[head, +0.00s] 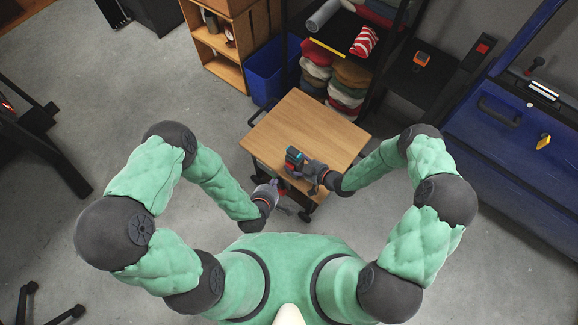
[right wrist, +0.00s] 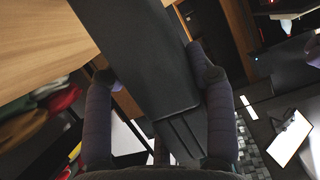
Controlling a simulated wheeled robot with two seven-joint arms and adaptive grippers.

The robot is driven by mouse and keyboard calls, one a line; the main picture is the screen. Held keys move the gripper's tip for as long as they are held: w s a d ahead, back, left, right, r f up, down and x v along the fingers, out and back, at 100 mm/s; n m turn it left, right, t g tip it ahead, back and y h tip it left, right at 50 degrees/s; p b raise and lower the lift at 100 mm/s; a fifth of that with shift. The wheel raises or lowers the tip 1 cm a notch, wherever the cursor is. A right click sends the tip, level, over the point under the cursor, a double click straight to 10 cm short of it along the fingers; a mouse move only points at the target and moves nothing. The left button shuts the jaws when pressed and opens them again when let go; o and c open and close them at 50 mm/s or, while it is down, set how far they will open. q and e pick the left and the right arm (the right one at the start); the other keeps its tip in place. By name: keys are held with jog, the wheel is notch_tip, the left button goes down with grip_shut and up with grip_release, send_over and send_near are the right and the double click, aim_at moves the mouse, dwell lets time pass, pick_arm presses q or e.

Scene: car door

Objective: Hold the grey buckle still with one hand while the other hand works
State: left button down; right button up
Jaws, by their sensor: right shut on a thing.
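The grey buckle (head: 296,160) is at the front part of the wooden cart top, with a teal and a red patch on its left end. My right gripper (head: 318,172) comes in from the right and is shut on it. In the right wrist view the buckle (right wrist: 143,55) is a long dark grey block between the two fingers of the right gripper (right wrist: 155,95). My left gripper (head: 276,186) is just past the cart's front edge, lower left of the buckle and apart from it. Its fingers are too small to tell whether they are open.
The wooden cart top (head: 310,115) is clear behind the buckle. A blue bin (head: 270,70) and a shelf with folded cloths (head: 350,75) stand behind it. Grey floor (head: 150,95) is open at the left.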

jog(key=o, duration=1.5)
